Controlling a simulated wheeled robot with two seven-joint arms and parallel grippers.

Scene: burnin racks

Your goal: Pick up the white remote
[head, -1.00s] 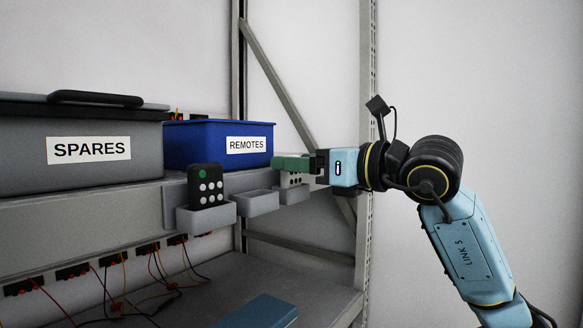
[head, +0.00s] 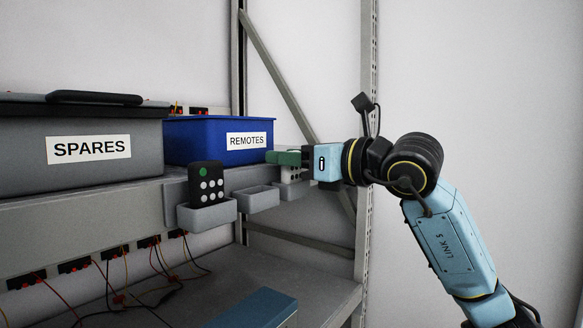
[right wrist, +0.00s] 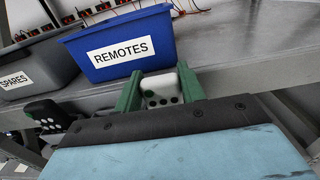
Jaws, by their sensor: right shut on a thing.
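The white remote (head: 290,175) is mostly hidden behind my right gripper in the head view. It stands in the rightmost grey holder (head: 294,190) on the shelf edge. In the right wrist view the white remote (right wrist: 160,88), with dark buttons, sits between the two green fingers. My right gripper (head: 282,158) is shut on its upper part; the gripper also shows in the right wrist view (right wrist: 161,86). Whether the remote has risen in the holder I cannot tell. My left gripper is not in view.
A black remote (head: 207,184) stands in the left holder (head: 208,214); the middle holder (head: 259,200) is empty. A blue REMOTES bin (head: 192,142) and a grey SPARES bin (head: 70,175) stand on the shelf behind. A rack post (head: 367,120) rises close to my right wrist.

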